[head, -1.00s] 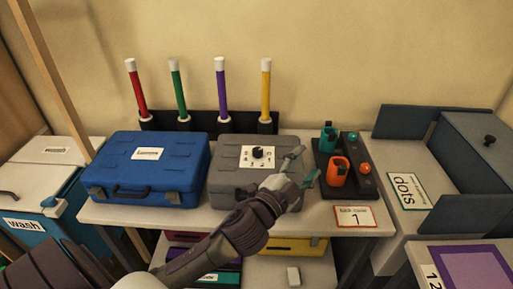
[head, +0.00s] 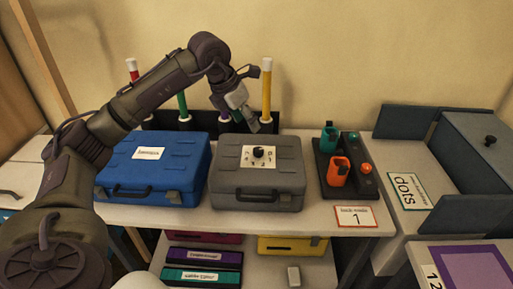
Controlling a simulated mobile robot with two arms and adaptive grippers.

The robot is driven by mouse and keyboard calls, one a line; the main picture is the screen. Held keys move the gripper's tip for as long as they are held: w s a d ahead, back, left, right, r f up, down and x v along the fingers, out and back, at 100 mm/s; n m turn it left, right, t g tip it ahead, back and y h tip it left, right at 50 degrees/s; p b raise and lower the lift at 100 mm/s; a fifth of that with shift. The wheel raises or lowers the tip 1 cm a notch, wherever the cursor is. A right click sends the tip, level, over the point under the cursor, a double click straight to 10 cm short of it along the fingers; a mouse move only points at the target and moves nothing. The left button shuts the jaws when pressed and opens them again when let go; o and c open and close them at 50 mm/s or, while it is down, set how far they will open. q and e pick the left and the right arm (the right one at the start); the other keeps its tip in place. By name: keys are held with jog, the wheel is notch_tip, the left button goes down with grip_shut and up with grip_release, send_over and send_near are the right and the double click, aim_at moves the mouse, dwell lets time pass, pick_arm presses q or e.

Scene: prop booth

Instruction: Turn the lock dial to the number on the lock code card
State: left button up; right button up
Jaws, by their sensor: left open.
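The lock dial is a black knob (head: 258,152) on a white number plate (head: 248,159) on top of the grey case (head: 285,182). The lock code card (head: 357,218), white with a red border, shows the number 1 and lies at the table's front edge, right of the case. My left gripper (head: 250,121) is open and empty, pointing down above the back of the grey case, behind and apart from the dial. It partly hides the purple baton. The fine setting of the dial is too small to read. My right gripper is not in view.
A blue case (head: 150,170) stands left of the grey one. A dark tray (head: 345,175) with teal and orange holders stands right. Red, green, purple and yellow batons (head: 266,90) stand in a rack behind. A lower shelf holds flat boxes (head: 205,257).

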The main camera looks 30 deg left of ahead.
aim_at(258, 149)
pick_arm(q)
jog(key=x, duration=0.4)
jog(key=p+x, duration=0.1)
jog(key=x, duration=0.4)
jog(key=a+p+x, duration=0.1)
jog(key=x, duration=0.3)
jog(key=shift+f, duration=0.35)
grip_shut()
jog(key=shift+a, duration=0.1)
